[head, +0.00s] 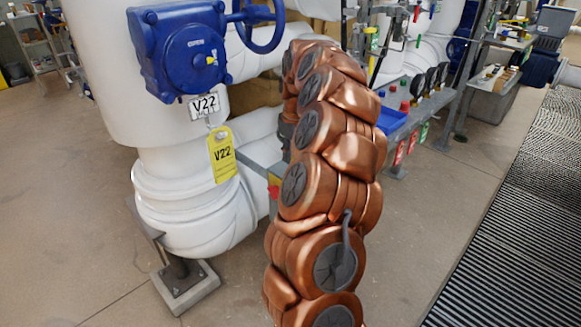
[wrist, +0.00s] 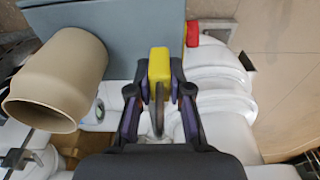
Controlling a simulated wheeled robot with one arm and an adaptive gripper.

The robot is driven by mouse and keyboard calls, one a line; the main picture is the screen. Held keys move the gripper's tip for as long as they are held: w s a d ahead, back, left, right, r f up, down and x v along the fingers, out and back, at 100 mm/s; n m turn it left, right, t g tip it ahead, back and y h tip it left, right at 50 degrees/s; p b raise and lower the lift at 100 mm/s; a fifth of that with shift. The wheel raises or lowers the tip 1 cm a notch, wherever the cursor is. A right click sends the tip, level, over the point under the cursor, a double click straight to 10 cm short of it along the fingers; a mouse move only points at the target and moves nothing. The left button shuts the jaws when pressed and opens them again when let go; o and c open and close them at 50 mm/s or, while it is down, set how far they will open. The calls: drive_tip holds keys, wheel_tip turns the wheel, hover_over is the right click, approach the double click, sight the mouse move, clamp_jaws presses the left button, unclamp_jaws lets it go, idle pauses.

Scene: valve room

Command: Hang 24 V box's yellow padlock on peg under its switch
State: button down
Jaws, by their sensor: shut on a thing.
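In the wrist view my gripper (wrist: 159,80) is shut on a yellow padlock (wrist: 159,64). The yellow body is at the fingertips, and its grey shackle (wrist: 158,110) shows between the fingers. A grey box or panel (wrist: 105,28) lies just beyond the fingertips. A red part (wrist: 193,35) with yellow beside it, possibly the switch, is at its right edge. In the head view a small red and yellow part (head: 273,190) shows left of my arm, on a grey piece. My arm hides the gripper and padlock there. I cannot make out a peg.
A beige cylinder (wrist: 65,70) is close on the left in the wrist view. White pipes (wrist: 222,85) lie below. Floor is clear in front.

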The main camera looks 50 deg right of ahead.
drive_tip(key=shift+f, duration=2.05)
drive_tip(key=shift+f, duration=0.25)
drive_tip(key=c, duration=1.1)
unclamp_jaws()
drive_tip(key=shift+b, duration=0.35)
drive_tip(key=r, duration=0.2)
drive_tip(key=r+p, duration=0.1)
drive_tip(key=r, duration=0.5)
drive_tip(key=shift+s+a, duration=0.1)
drive_tip(key=shift+s, duration=0.3)
drive_tip(key=shift+f, duration=0.1)
